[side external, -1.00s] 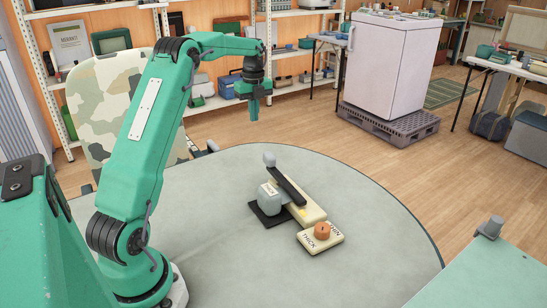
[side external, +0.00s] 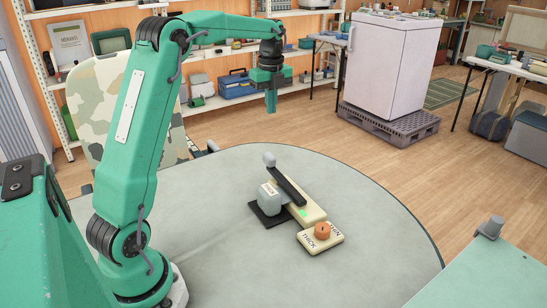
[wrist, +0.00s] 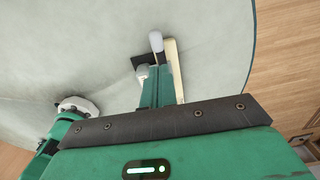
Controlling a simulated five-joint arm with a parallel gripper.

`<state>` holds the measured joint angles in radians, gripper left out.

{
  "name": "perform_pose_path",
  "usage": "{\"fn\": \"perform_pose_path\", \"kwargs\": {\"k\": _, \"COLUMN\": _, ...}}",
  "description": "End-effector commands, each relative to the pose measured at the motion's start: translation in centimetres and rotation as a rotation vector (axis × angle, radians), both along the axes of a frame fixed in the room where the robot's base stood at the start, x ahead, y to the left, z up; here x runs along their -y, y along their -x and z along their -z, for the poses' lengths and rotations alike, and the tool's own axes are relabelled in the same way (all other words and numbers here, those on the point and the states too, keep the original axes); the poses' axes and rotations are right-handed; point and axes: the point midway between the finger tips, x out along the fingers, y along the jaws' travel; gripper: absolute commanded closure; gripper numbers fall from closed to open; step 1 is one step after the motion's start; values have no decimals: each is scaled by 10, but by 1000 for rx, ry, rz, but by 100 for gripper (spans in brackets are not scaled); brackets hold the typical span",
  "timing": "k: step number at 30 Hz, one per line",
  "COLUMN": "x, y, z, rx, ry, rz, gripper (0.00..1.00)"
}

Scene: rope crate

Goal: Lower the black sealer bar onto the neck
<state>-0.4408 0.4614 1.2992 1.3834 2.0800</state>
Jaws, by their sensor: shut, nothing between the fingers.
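The black sealer bar (side external: 288,185) slants over a cream base (side external: 314,214), with a grey knob (side external: 269,160) at its raised far end. A grey-green bag (side external: 267,201) with a white label sits beside it on a black pad (side external: 265,218). The bag's neck is hard to make out. A small green patch (side external: 303,212) shows on the base. My gripper (side external: 270,108) is shut and empty, in the air well above the knob and apart from it. In the wrist view my fingers (wrist: 157,72) point toward the knob (wrist: 156,41) and hide most of the bar.
A cream block (side external: 320,238) marked THICK and THIN, with an orange dial (side external: 322,231), lies in front of the base. The round grey table (side external: 370,222) is otherwise clear around them. A camouflage-patterned chair (side external: 100,100) stands behind my arm.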

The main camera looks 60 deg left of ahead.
Motion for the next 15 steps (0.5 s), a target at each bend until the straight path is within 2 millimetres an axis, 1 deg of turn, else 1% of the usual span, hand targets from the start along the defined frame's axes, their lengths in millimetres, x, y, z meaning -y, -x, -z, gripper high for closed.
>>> {"fn": "perform_pose_path", "kwargs": {"k": 1, "x": 8, "y": 1, "z": -4, "rx": 2, "ry": -1, "rz": 2, "gripper": 100}}
{"fn": "perform_pose_path", "kwargs": {"k": 4, "x": 14, "y": 3, "z": -7, "rx": 3, "ry": -2, "rz": 0, "gripper": 100}}
{"fn": "perform_pose_path", "kwargs": {"k": 10, "x": 14, "y": 3, "z": -6, "rx": 3, "ry": -2, "rz": -1, "gripper": 100}}
{"fn": "perform_pose_path", "kwargs": {"k": 15, "x": 14, "y": 3, "z": 0, "rx": 1, "ry": -1, "rz": -1, "gripper": 100}}
